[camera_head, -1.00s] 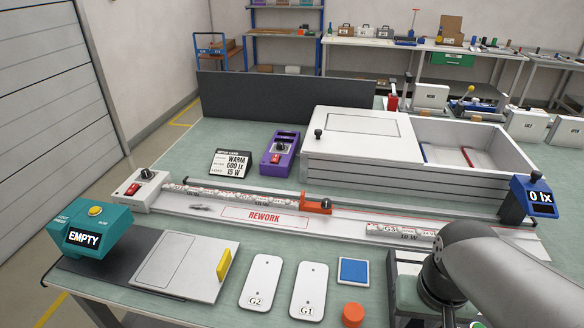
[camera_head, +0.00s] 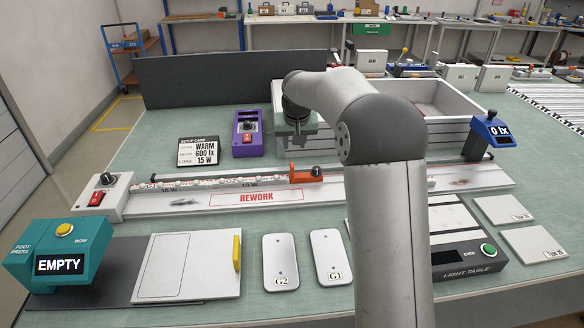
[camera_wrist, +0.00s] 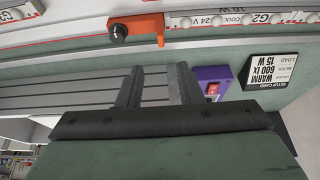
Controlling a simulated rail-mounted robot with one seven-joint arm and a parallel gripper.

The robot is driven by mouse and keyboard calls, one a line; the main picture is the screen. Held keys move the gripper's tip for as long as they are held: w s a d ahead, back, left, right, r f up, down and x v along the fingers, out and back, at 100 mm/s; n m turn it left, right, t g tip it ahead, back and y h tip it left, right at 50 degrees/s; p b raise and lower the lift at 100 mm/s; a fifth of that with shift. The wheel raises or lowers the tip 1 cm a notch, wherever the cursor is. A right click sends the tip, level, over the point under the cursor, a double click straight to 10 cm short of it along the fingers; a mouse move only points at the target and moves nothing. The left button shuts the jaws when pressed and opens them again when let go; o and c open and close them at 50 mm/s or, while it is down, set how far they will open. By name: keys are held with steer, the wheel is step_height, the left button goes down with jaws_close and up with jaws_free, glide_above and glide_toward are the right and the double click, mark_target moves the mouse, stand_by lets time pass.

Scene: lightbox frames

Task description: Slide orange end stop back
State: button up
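The orange end stop (camera_head: 303,176) with a black knob sits on the rail (camera_head: 220,195), at the right end of the LED strip (camera_head: 210,182). In the wrist view the orange end stop (camera_wrist: 138,27) is at the top, just beyond my fingertips. My gripper (camera_head: 297,132) is behind the rail, in front of the white box, apart from the end stop. In the wrist view my gripper (camera_wrist: 160,78) shows two separated fingers with nothing between them. My arm hides part of the rail to the right of the end stop.
The purple device (camera_head: 248,133) and setup card (camera_head: 198,151) stand behind the rail, left of my gripper. The white box (camera_head: 445,130) is behind and right. A blue lux meter (camera_head: 490,130) stands at the rail's right end.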

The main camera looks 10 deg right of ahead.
mark_target(292, 166)
steer(key=p+x, duration=0.2)
steer(key=x, duration=1.2)
steer(key=shift+a+f+p, duration=0.1)
steer(key=shift+f+p, duration=0.25)
jaws_close()
